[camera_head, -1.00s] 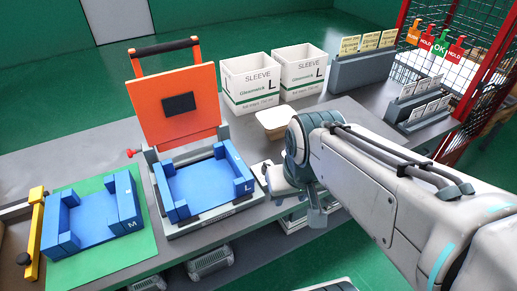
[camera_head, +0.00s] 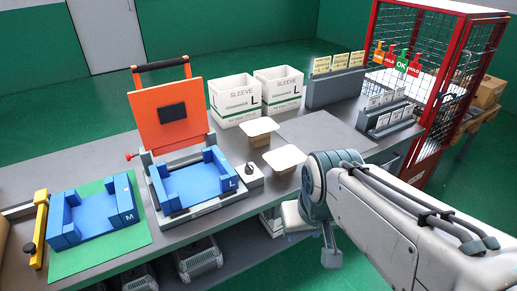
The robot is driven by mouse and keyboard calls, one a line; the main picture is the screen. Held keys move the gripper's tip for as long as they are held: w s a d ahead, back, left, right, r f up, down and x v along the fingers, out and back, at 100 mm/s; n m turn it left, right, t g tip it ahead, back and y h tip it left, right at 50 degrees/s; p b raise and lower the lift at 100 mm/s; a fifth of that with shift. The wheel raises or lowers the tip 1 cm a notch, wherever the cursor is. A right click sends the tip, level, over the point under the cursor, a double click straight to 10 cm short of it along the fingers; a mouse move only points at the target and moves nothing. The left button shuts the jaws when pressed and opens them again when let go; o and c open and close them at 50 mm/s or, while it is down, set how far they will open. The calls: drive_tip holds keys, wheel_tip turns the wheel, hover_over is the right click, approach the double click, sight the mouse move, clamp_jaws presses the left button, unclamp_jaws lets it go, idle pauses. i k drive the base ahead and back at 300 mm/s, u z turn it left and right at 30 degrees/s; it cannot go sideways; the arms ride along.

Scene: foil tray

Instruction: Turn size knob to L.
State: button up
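The size knob (camera_head: 249,168) is a small dark knob on a pale box beside the right side of the orange-lidded machine (camera_head: 168,108). Its pointer and marks are too small to read. The machine's lid stands open over a blue nest marked L (camera_head: 192,187). A second blue nest marked M (camera_head: 95,213) lies on a green mat to the left. My gripper (camera_head: 312,238) is right of and nearer than the knob, apart from it, in front of the bench edge. Its fingertips are unclear, so its opening cannot be told.
Two pale-topped trays (camera_head: 260,127) (camera_head: 286,158) stand right of the knob. Two white SLEEVE L boxes (camera_head: 236,99) (camera_head: 280,87) stand behind. Card racks (camera_head: 336,86) (camera_head: 386,119) and a red cage (camera_head: 432,130) are at the right. The bench between trays and racks is clear.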

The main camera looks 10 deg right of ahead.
sight(249, 169)
drive_tip(key=z, duration=0.6)
drive_tip(key=i, duration=0.9)
drive_tip(key=u, duration=0.25)
